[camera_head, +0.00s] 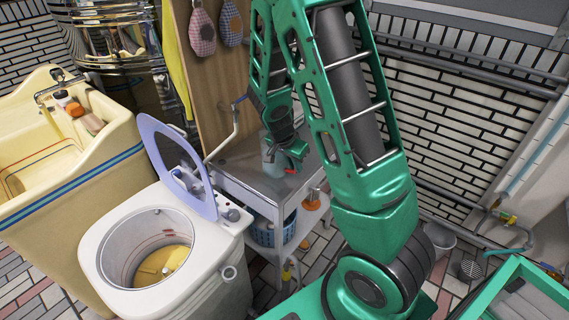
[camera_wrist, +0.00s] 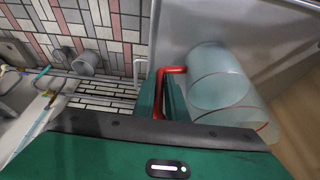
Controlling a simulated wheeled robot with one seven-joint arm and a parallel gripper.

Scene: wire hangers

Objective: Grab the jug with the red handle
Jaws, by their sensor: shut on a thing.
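The jug is clear, bluish glass with a red handle. In the head view the jug (camera_head: 269,150) is at the grey metal table, partly hidden by my wrist. In the wrist view the jug (camera_wrist: 222,82) lies right of the fingers, with a red line around its rim. Its red handle (camera_wrist: 173,70) runs in between my green fingers. My gripper (camera_wrist: 162,92) is shut on the handle; it also shows in the head view (camera_head: 293,152). I cannot tell whether the jug's base touches the table.
A wooden board (camera_head: 215,85) rises behind the table.

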